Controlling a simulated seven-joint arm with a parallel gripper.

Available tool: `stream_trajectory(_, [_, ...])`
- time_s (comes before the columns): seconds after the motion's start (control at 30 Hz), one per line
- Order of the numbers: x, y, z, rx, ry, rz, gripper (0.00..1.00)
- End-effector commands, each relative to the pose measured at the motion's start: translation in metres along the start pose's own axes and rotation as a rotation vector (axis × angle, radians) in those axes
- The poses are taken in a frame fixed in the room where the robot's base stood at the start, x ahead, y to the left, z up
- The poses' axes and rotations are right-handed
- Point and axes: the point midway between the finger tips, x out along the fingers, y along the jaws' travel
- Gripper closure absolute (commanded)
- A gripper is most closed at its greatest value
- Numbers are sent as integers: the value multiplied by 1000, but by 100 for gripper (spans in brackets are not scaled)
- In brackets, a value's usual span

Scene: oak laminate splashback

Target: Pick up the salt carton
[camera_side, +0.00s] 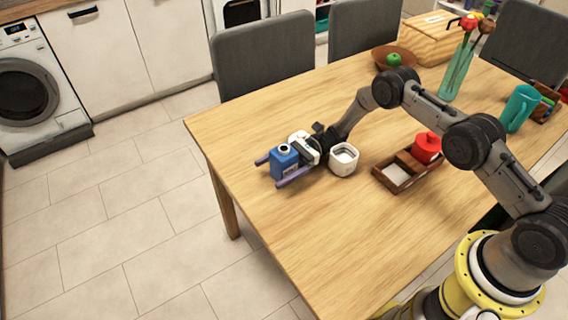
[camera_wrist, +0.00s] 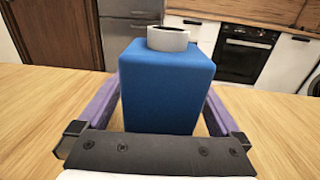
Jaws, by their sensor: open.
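The salt carton (camera_side: 284,161) is a blue box with a white round spout on top. It stands upright on the wooden table near its left end. My gripper (camera_side: 274,172) is open, with its two purple fingers low on either side of the carton. In the wrist view the carton (camera_wrist: 167,85) fills the space between the fingers (camera_wrist: 165,105), and its lower part is hidden behind the gripper's dark crossbar. A small gap seems to show on the right side; contact on the left side is hard to tell.
A white cup (camera_side: 344,160) stands close beside my wrist. A wooden tray (camera_side: 391,183) with a red pot (camera_side: 427,147) lies to the right. A bowl with a green fruit (camera_side: 394,59), a vase (camera_side: 457,72) and a teal mug (camera_side: 519,108) stand farther off. The table's front is clear.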

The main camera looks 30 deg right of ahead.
Motion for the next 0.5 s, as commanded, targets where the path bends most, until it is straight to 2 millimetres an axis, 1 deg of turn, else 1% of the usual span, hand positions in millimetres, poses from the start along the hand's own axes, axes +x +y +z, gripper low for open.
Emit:
stream_trajectory(0.17, [0,0,0,0,0,0,0])
stream_trajectory(0.2, [0,0,0,0,0,0,4])
stream_trajectory(0.37, [0,0,0,0,0,0,32])
stream_trajectory(0.5, [0,0,0,0,0,0,58])
